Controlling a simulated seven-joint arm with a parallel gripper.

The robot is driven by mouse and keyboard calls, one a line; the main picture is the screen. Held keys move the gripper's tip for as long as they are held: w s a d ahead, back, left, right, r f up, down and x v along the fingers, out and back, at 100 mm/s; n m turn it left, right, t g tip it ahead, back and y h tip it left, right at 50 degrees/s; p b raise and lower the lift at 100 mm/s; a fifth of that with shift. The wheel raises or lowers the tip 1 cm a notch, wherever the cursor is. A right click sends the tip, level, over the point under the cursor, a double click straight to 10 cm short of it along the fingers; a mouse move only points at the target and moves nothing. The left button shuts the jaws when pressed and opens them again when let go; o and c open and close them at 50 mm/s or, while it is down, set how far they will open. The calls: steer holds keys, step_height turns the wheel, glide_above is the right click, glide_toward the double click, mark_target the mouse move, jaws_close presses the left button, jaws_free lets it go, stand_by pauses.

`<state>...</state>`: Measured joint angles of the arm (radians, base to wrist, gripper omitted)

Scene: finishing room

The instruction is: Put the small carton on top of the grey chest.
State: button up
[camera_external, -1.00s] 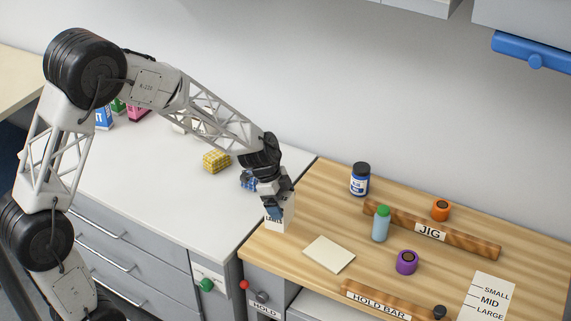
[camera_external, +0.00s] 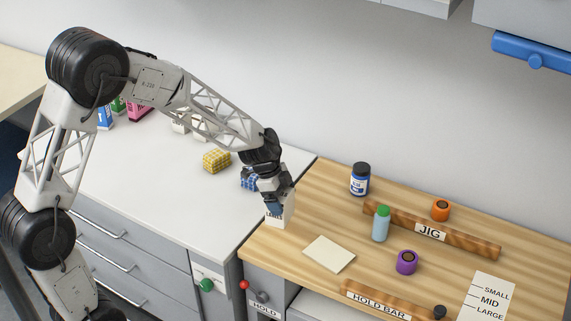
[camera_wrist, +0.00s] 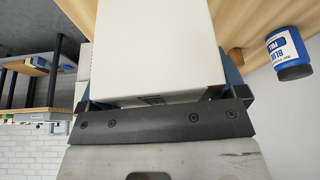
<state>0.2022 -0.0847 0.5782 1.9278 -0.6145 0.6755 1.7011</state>
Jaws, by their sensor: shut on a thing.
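The small white carton (camera_external: 279,217), its printed label partly covered by the fingers, is upright at the left end of the wooden bench. My gripper (camera_external: 274,203) is shut on it from above. In the wrist view the carton (camera_wrist: 153,45) fills the space between the fingers of my gripper (camera_wrist: 160,92). I cannot tell whether its base touches the wood. The grey chest (camera_external: 135,254), with drawers and a pale top, stands to the left of the bench.
A yellow checked block (camera_external: 216,161) and a blue checked block (camera_external: 249,179) sit on the chest top, with several cartons farther back. Its front middle is clear. The bench (camera_external: 330,195) holds a blue jar (camera_external: 360,180), a green-capped bottle (camera_external: 381,225) and a cream pad (camera_external: 329,254).

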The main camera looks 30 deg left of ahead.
steer(key=w+a+r, duration=0.2)
steer(key=w+a, duration=0.5)
steer(key=w, duration=0.4)
steer(key=w+a+r, duration=0.1)
steer(key=w+a, duration=0.5)
steer(key=a, duration=0.4)
steer(key=w+a+r+m, duration=0.1)
steer(key=w+a, duration=0.5)
steer(key=a, duration=0.5)
steer(key=w+a+r, duration=0.1)
steer(key=w+a, duration=0.5)
steer(key=a, duration=0.4)
steer(key=shift+a+g, duration=0.3)
step_height(320, 180, down, 6)
steer(key=shift+f, duration=0.15)
steer(key=shift+f, duration=0.1)
steer(key=shift+f, duration=1.75)
steer(key=shift+f, duration=0.1)
